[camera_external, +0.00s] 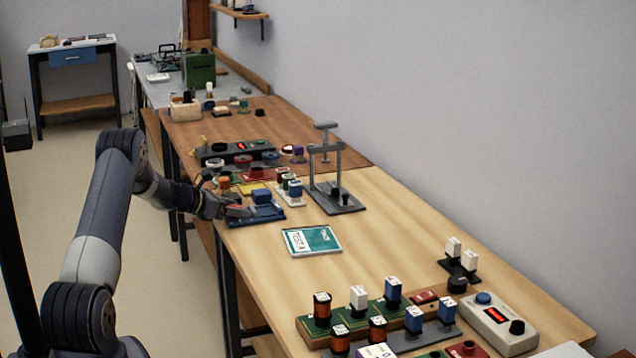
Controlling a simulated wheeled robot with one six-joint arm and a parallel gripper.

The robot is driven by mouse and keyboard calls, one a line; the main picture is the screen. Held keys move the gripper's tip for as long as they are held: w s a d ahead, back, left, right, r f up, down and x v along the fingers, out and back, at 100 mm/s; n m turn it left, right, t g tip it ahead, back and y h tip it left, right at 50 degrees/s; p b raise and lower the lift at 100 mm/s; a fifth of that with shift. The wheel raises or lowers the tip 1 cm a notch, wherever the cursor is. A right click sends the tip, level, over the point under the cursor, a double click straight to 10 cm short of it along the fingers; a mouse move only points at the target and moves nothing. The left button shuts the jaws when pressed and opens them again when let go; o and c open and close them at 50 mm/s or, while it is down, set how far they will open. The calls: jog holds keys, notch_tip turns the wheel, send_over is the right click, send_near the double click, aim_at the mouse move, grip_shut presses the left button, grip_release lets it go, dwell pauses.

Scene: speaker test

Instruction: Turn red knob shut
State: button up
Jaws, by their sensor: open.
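My gripper (228,207) is at the left edge of the long wooden table, low over a dark blue base (262,216) that carries a blue block. A small red part (238,210) shows right at the fingertips; I cannot tell whether it is a knob or whether the fingers touch it. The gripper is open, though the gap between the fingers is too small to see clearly. Other red round pieces show: one on a red plate (258,173) just behind, and a dark red one (468,348) at the front edge of the picture.
A green-covered booklet (312,240) lies right of the gripper. A grey press-like stand (335,192) rises behind it. A dark box with a red display (238,151) stands farther back. Several coloured blocks and a beige control box (497,322) crowd the front.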

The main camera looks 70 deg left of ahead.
jog(key=shift+w, duration=0.15)
jog(key=shift+c, duration=0.2)
jog(key=c, duration=1)
jog(key=shift+o, duration=0.2)
jog(key=shift+a+h, duration=0.1)
jog(key=shift+h, duration=0.2)
jog(key=shift+f+m+h, duration=0.15)
jog(key=shift+m+h, duration=1.65)
jog(key=shift+m+h+b, duration=0.5)
jog(key=shift+m+h, duration=0.1)
jog(key=shift+h, duration=0.1)
jog(key=shift+m+g+h+b, duration=0.3)
jog(key=shift+m+h+b, duration=0.1)
jog(key=shift+m+h, duration=0.45)
